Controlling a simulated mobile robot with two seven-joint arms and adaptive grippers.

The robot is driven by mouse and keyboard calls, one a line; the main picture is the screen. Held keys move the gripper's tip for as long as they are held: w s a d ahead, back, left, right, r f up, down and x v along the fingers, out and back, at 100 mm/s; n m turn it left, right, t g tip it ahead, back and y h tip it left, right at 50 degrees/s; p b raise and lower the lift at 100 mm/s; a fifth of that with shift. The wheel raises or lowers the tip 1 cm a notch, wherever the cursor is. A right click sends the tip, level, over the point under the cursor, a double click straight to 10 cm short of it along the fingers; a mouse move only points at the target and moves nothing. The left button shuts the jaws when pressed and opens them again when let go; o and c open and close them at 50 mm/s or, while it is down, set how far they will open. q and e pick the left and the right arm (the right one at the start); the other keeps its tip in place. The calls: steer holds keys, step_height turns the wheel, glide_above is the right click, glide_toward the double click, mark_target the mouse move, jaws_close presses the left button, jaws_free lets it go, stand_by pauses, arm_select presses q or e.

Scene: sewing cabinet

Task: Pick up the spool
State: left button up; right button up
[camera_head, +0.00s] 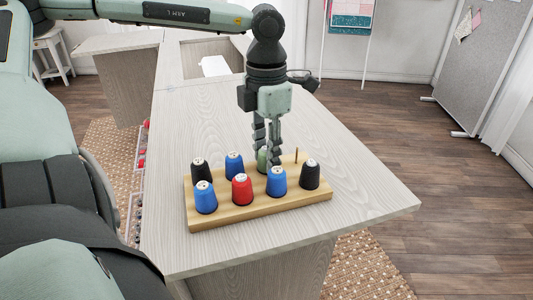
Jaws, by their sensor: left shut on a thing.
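A wooden spool rack (233,218) stands on the light wood cabinet top. It holds two black spools (310,174), several blue spools (205,198) and a red spool (242,190). A green spool (262,160) is in the back row, partly hidden by my left gripper. My left gripper (267,157) points down over the back row, its fingers closed in on the green spool. The fingers cover part of the spool, so I cannot tell whether it is lifted off its peg. My right gripper is out of view.
A bare peg (296,156) stands at the rack's back right. The cabinet top (350,180) is clear to the right of the rack. A white object (215,66) lies at the far end. Red items (142,163) sit low at the cabinet's left side.

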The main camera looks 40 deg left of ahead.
arm_select(q)
steer(key=shift+r, duration=0.3)
step_height(320, 180, up, 28)
steer(key=p, duration=0.1)
steer(key=shift+f, duration=0.25)
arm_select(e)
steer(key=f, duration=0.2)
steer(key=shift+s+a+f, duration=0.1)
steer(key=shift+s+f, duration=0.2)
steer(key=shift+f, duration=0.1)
arm_select(q)
steer(key=shift+f, duration=0.1)
